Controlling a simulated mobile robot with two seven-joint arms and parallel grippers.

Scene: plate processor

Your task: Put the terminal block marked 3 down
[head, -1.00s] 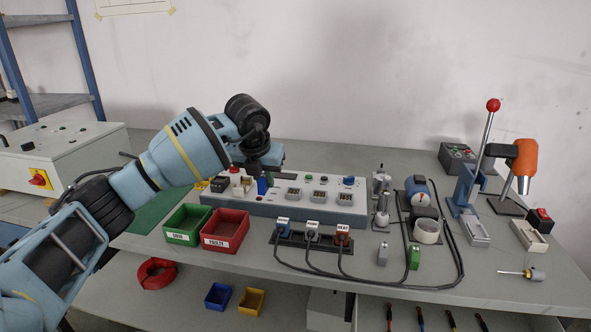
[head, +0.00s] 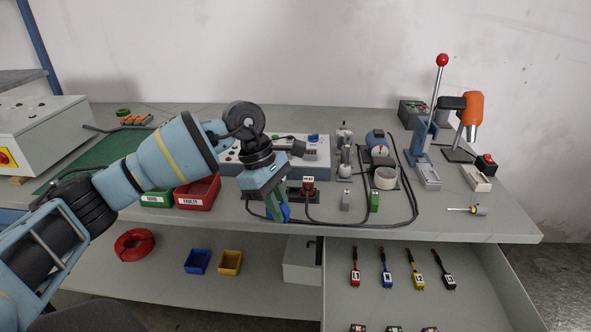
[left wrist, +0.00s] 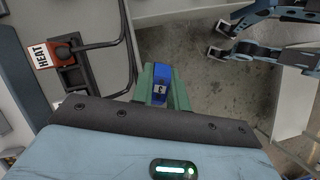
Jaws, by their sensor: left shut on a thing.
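My left gripper (head: 278,212) is shut on a small blue terminal block (head: 285,212) in the head view. The block appears by the bench's front edge, left of the grey and green blocks. In the left wrist view the blue block (left wrist: 159,88) sits between the green fingers (left wrist: 145,82). It has a small pale label whose mark is too small to read surely. Floor shows beyond it, so it seems held in the air.
A grey block (head: 345,200) and a green block (head: 374,201) stand near the front edge. The HEAT plug (head: 308,187) and black cables lie close to my gripper. Red bin (head: 198,192) is left of it. An open drawer (head: 410,305) holds several leads below.

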